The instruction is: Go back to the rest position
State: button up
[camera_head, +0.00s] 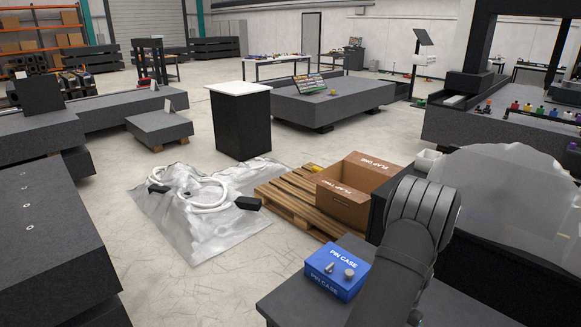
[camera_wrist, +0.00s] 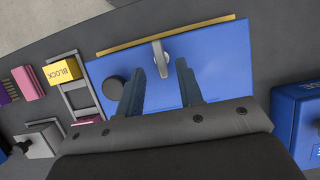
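My gripper (camera_wrist: 160,70) shows in the wrist view with its two dark fingers apart. It is above a blue panel (camera_wrist: 220,65) with a yellow strip along its far edge. A grey lever-like piece (camera_wrist: 159,58) shows in the gap between the fingertips; I see no clear contact with either finger. A round black knob (camera_wrist: 113,88) is left of the fingers. In the head view my arm rises at the lower right, and my gripper is not visible there.
A blue pin case (camera_head: 338,272) stands by my arm in the head view. An open cardboard box (camera_head: 350,200) sits on a wooden pallet (camera_head: 290,208). The wrist view shows a yellow block (camera_wrist: 62,71) at left and another blue box (camera_wrist: 290,115) at right.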

jog(key=x, duration=0.3)
jog(key=shift+s+a+f, duration=0.1)
jog(key=shift+a+f, duration=0.05)
jog(key=shift+f, duration=0.2)
jog(key=shift+r+n, duration=0.2)
jog(key=shift+n, duration=0.6)
jog(key=n+h, duration=0.1)
jog(key=n, duration=0.2)
jog(key=n+g+h, duration=0.1)
jog(key=n, duration=0.2)
jog(key=shift+a+n+g+h, duration=0.1)
jog(key=shift+n+g+h, duration=0.2)
jog(key=shift+h, duration=0.1)
jog(key=shift+r, duration=0.1)
jog(key=shift+w+r, duration=0.25)
jog(key=shift+r, duration=0.05)
notch_tip(320, 180, up, 16)
jog(key=m+t, duration=0.5)
jog(key=m, duration=0.2)
jog(key=f, duration=1.6)
jog(key=shift+s+f, duration=0.35)
jog(key=shift+f, duration=0.05)
